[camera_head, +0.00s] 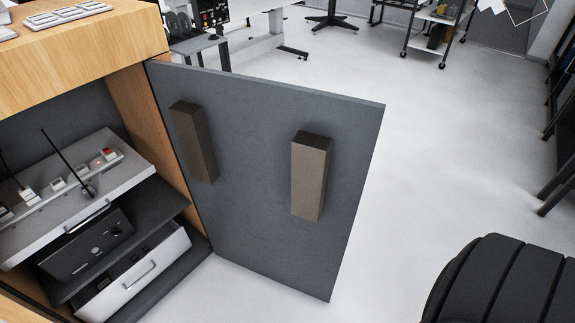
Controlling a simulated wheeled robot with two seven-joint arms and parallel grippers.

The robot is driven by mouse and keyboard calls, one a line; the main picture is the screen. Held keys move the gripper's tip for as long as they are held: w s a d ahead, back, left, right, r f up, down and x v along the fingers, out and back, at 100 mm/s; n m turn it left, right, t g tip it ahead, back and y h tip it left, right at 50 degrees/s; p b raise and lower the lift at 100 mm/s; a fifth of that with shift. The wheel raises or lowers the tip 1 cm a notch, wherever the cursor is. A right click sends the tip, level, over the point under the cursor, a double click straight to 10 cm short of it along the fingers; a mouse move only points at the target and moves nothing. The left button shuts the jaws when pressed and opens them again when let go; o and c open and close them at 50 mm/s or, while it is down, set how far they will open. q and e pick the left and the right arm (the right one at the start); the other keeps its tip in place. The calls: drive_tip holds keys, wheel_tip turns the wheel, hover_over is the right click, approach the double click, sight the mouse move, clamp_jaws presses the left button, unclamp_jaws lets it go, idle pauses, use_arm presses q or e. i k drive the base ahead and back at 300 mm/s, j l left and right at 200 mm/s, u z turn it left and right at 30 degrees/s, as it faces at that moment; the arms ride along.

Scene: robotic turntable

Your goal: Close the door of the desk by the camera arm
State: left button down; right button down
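The desk (95,45) stands at the left with a light wooden top and side. Its grey door (250,180) stands open, swung out to the right of the cabinet, hinged along the cabinet's right front edge. Two brown block-shaped pieces, the left one (195,145) and the right one (308,180), stick out from the door's visible face. No camera arm that I can identify shows. Neither of my grippers is in view.
Inside the cabinet are a grey panel with switches (75,190), a black box (90,245) and a white drawer (140,275). A black ribbed rounded object (500,285) fills the lower right corner. Pale floor (430,160) lies clear right of the door. A wheeled cart (435,30) stands behind.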

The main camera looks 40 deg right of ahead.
sight(276, 174)
drive_tip(key=l+u, duration=0.2)
drive_tip(key=l, duration=0.3)
drive_tip(key=l+u, duration=0.15)
drive_tip(key=l, duration=0.35)
drive_tip(key=k+l+u, duration=0.2)
drive_tip(key=l, duration=0.25)
drive_tip(key=l+u, duration=0.15)
drive_tip(key=l, duration=0.35)
drive_tip(key=k+l+u, duration=0.2)
drive_tip(key=l, duration=0.25)
drive_tip(key=i+l+u, duration=0.1)
drive_tip(key=l+u, duration=0.15)
drive_tip(key=l, duration=0.4)
drive_tip(key=l+u, duration=0.25)
drive_tip(key=l, duration=0.4)
